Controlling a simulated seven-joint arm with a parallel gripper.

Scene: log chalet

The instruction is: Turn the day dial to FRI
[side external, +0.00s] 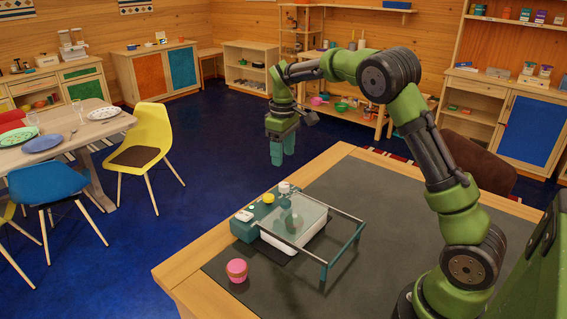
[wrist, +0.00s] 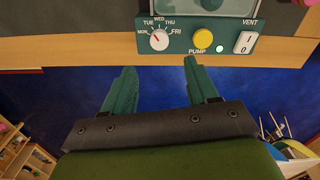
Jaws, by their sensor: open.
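The day dial (wrist: 159,40) is a round white knob on a teal control panel (wrist: 214,22), labelled MON, TUE, WED, THU and FRI. Its red mark points up and left, towards the MON side; the exact setting is hard to tell. The dial also shows in the side external view (side external: 284,187) at the back corner of the device. My gripper (wrist: 161,78) is open and empty, apart from the dial, which lies ahead of the gap between the fingers. In the side external view my gripper (side external: 282,160) hangs above and beyond the panel, fingers down.
Beside the dial are a yellow PUMP button (wrist: 203,38), a green light and a white VENT switch (wrist: 245,42). The dark mat is otherwise mostly clear.

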